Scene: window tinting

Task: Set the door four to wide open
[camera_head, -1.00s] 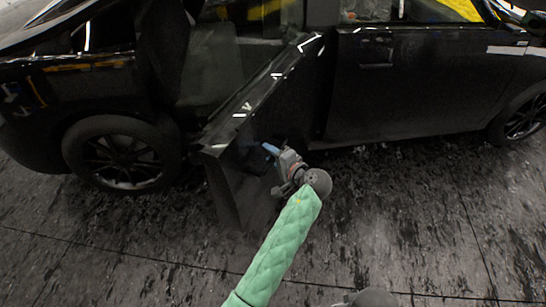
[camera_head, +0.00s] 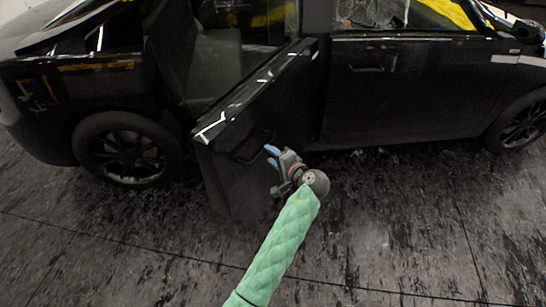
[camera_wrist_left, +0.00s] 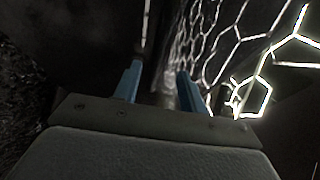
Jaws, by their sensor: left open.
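The open rear door (camera_head: 225,165) of the black car stands out from the body at an angle, its outer end near the rear wheel. It has a dark handle (camera_head: 250,148) on its outer face. My left gripper (camera_head: 272,155), with blue fingers, is open beside that face, just right of the handle. In the left wrist view its two blue fingers (camera_wrist_left: 160,88) are apart, with a dark, shiny surface beyond them. I cannot tell whether they touch the door. My right gripper is not in view.
The front door (camera_head: 385,90) of the car is shut. The rear wheel (camera_head: 128,150) is left of the open door, and a seat (camera_head: 212,65) shows through the opening. The dark, streaked floor (camera_head: 400,225) in front of the car is clear.

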